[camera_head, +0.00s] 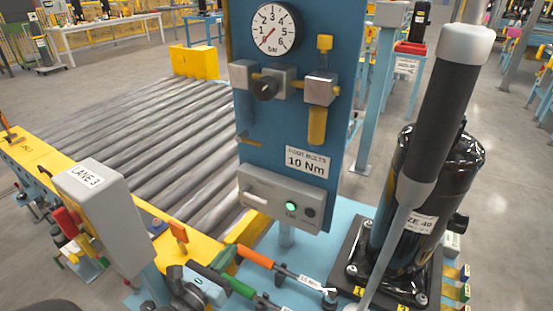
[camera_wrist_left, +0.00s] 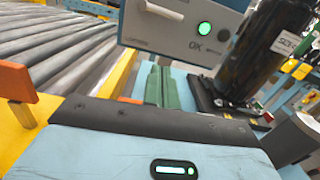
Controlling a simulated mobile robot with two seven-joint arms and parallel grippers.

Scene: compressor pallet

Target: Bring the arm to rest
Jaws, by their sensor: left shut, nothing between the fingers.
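My left gripper (camera_head: 229,281) is low in the head view, a light blue body with fingers that look dark green. It is near the yellow conveyor edge, below the blue gauge panel. In the left wrist view its green fingers (camera_wrist_left: 163,87) lie side by side, shut and empty, beyond the light blue gripper body and below the grey button box. My right gripper is not in view.
A blue panel (camera_head: 285,110) carries a gauge and a grey box with a lit green button (camera_head: 291,205). A wrench with an orange handle (camera_head: 255,257) lies close to my fingers. A black compressor (camera_head: 465,165) stands right; a roller conveyor (camera_head: 150,130) and grey LANE 3 box (camera_head: 105,215) are left.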

